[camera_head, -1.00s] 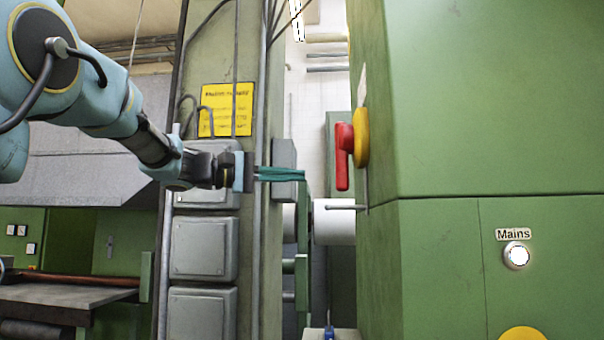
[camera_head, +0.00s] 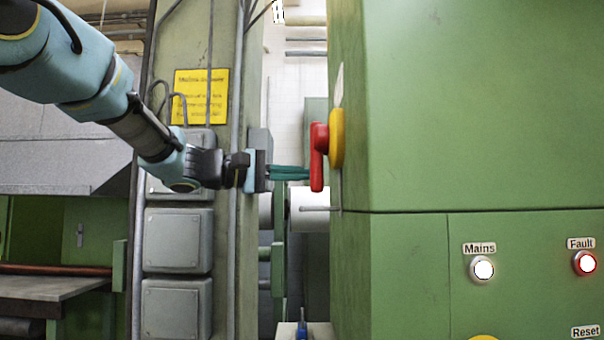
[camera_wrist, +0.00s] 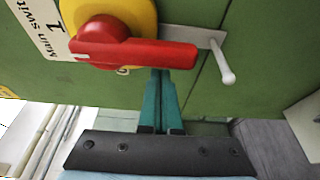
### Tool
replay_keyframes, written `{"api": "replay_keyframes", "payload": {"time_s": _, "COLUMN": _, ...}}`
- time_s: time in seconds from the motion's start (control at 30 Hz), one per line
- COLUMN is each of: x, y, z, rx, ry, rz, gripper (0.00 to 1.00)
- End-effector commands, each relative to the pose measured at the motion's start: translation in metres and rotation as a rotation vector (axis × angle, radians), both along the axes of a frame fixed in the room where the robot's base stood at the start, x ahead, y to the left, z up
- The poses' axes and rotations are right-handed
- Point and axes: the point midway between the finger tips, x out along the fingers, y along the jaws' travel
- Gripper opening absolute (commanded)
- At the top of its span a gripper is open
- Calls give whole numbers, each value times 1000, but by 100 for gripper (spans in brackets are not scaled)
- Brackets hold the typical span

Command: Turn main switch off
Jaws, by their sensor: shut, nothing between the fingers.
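The main switch is a red handle (camera_head: 318,157) on a yellow round base (camera_head: 336,138), on the left side face of the green cabinet (camera_head: 470,110). In the head view the handle hangs down. In the wrist view the red handle (camera_wrist: 140,50) lies across the yellow base (camera_wrist: 125,12), beside a label reading "Main swit" and a "1". My gripper (camera_head: 306,174) is shut and empty, its teal fingertips at the lower part of the handle. In the wrist view the fingertips (camera_wrist: 161,75) end at the handle's edge; I cannot tell whether they touch.
A lit Mains lamp (camera_head: 482,268) and a red-rimmed Fault lamp (camera_head: 584,262) are on the cabinet front. A thin metal rod (camera_wrist: 224,65) sticks out near the handle. A pillar with grey boxes (camera_head: 178,240) stands behind my arm.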

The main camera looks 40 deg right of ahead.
Motion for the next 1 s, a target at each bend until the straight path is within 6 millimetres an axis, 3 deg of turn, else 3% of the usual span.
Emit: {"api": "replay_keyframes", "payload": {"time_s": 1.0, "x": -10, "y": 8, "z": -1, "rx": 116, "ry": 140, "rz": -1, "gripper": 0}}
